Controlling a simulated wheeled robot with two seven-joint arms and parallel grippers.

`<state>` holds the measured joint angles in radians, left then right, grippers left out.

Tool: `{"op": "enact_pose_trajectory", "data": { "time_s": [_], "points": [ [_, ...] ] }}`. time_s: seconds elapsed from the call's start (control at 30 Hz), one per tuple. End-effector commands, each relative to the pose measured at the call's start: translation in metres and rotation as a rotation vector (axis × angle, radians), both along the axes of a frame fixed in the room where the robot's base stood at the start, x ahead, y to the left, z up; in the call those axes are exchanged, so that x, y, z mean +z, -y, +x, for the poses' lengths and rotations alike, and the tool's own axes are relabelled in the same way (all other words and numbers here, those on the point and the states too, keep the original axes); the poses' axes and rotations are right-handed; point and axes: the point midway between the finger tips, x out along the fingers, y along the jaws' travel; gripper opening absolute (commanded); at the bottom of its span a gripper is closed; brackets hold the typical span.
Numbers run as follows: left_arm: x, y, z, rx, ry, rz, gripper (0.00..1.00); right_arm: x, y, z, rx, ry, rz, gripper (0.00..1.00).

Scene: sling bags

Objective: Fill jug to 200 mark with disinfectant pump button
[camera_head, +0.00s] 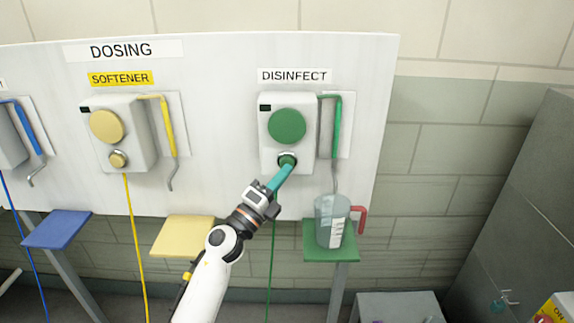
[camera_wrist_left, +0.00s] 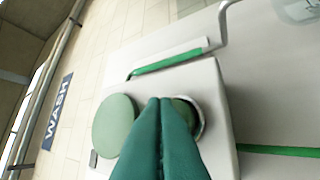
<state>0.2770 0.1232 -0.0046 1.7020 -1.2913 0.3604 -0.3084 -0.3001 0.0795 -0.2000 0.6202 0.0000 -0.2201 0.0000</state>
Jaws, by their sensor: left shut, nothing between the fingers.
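The disinfect pump (camera_head: 264,134) is a white box on the board with a large green disc (camera_head: 287,126) and a small green button (camera_head: 287,159) below it. My left gripper (camera_head: 287,168) is shut and empty, its teal fingertips at the button. In the left wrist view the fingertips (camera_wrist_left: 160,102) overlap the button (camera_wrist_left: 186,112) in its pale ring; whether it is pressed in, I cannot tell. The clear jug (camera_head: 325,222) with a red handle stands upright on the green shelf (camera_head: 314,254), under the green-sleeved spout (camera_head: 337,128). Its liquid level is not clear. My right gripper is not in view.
The softener pump (camera_head: 140,130) with its yellow spout (camera_head: 167,126) is to the left, above a yellow shelf (camera_head: 182,236). A blue spout (camera_head: 27,128) and blue shelf (camera_head: 57,229) are farther left. A grey box (camera_head: 398,306) stands low at right.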

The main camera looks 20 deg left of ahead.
Motion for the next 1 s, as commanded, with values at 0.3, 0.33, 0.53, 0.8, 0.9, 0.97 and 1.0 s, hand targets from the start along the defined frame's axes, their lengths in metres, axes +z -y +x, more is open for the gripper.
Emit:
{"op": "enact_pose_trajectory", "data": {
  "time_s": [0.3,0.33,0.53,0.8,0.9,0.97,1.0],
  "points": [
    [0.0003,-0.0009,0.0037,0.0,0.001,0.001,0.0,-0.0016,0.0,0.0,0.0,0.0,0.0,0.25],
    [0.0002,-0.001,0.004,0.0,0.001,0.001,0.0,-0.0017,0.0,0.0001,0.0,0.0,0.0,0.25],
    [0.0001,-0.0017,0.0064,0.0,0.0,0.001,0.0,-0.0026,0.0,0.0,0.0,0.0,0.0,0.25],
    [-0.0002,-0.0027,0.0095,0.0,0.0,0.0,0.0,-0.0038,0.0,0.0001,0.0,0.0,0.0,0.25],
    [0.0,-0.0027,0.0095,0.0,0.0,0.0,0.0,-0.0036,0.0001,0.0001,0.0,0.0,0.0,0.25],
    [0.0001,-0.0028,0.0095,0.001,0.0,0.0,0.0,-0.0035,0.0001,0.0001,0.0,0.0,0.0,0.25],
    [0.0001,-0.0028,0.0095,0.001,0.0,0.0,0.0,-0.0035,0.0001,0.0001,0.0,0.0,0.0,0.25]
  ]
}}
